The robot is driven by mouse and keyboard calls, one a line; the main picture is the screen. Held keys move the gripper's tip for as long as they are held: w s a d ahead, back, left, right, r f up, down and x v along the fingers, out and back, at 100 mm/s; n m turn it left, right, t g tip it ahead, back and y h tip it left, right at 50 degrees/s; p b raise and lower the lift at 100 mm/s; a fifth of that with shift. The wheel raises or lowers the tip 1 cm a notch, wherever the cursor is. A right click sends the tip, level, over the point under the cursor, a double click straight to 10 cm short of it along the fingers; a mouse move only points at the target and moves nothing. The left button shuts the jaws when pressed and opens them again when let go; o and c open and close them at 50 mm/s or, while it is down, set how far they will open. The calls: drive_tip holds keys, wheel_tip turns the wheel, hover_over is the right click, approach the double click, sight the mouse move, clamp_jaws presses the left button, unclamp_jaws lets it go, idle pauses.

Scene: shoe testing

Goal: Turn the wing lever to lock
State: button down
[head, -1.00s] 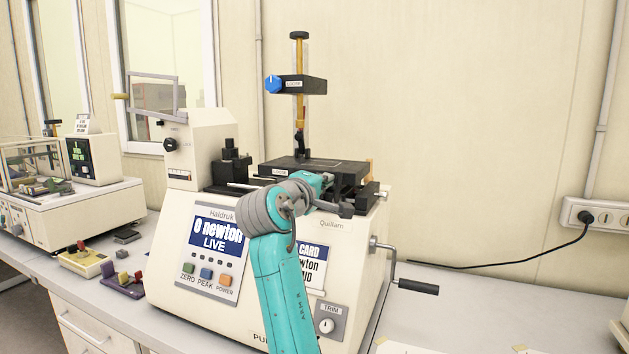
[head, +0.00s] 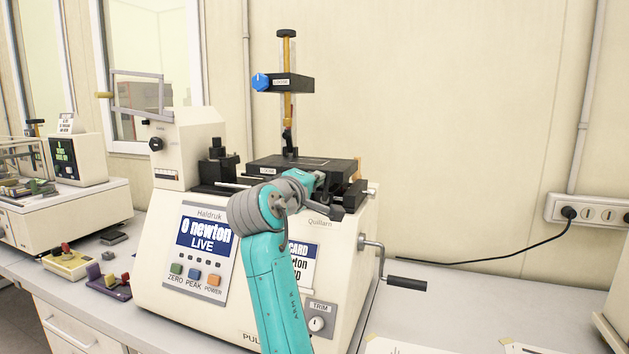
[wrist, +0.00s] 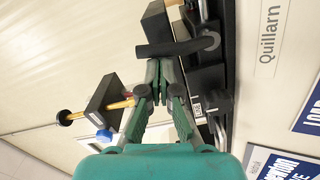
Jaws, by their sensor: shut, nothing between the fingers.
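A dark bar-shaped handle on a round pivot, which appears to be the wing lever (wrist: 178,47), shows in the wrist view beside the black clamp deck. My gripper (wrist: 153,62) is shut and empty, its fingertips close to the lever's free end; I cannot tell whether they touch. In the head view my gripper (head: 328,208) is in front of the right end of the black deck (head: 300,165), and the lever cannot be made out clearly. A blue knob (head: 261,82) sits on a labelled black block on the column above; it shows partly in the wrist view (wrist: 104,135).
The cream Haldruk tester (head: 180,320) reads 0 newton. Its crank handle (head: 406,284) sticks out at the right. My arm covers part of the front card. A power strip (head: 590,210) is on the wall at right. Bench space right of the tester is largely clear.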

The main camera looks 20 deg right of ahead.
drive_tip(key=d+m, duration=0.1)
drive_tip(key=m, duration=0.1)
drive_tip(key=s+d+m, duration=0.1)
drive_tip(key=m, duration=0.1)
drive_tip(key=s+d+m, duration=0.1)
drive_tip(key=m, duration=0.1)
drive_tip(key=shift+f+m, duration=0.4)
drive_tip(key=f+m, duration=0.1)
drive_tip(key=m, duration=0.1)
drive_tip(key=s+d+f+m, duration=0.1)
drive_tip(key=m, duration=0.1)
drive_tip(key=d+f+m+y, duration=0.1)
drive_tip(key=m, duration=0.1)
drive_tip(key=shift+s, duration=0.3)
idle(0.3)
